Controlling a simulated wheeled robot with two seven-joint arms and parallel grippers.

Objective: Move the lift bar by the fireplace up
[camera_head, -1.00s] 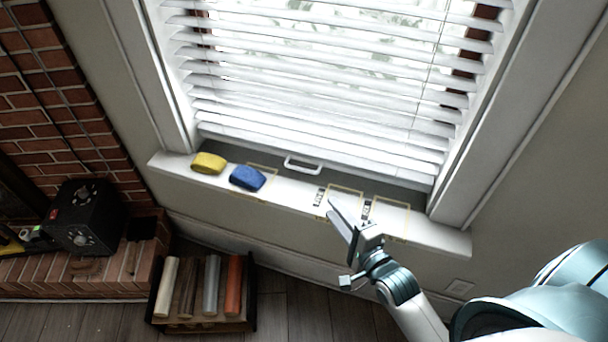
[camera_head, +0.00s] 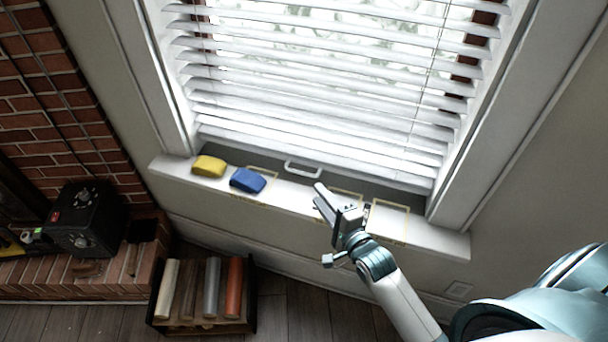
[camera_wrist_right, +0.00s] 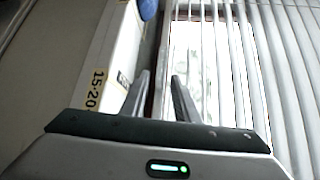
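The lift bar (camera_head: 303,168) is a white, handle-shaped bar at the bottom of the window, just behind the sill. My right gripper (camera_head: 318,194) is over the sill, to the right of and nearer than the bar, and appears apart from it. In the right wrist view, its two fingers (camera_wrist_right: 160,82) stand apart with nothing between them. I cannot make out the bar for certain in that view. My left gripper is not in view.
A yellow block (camera_head: 209,166) and a blue block (camera_head: 248,180) sit on the white sill (camera_head: 420,232). White blinds (camera_head: 330,85) hang above the bar. A black box (camera_head: 86,218) stands on the brick hearth at left. A rack (camera_head: 205,326) of several rolls is below.

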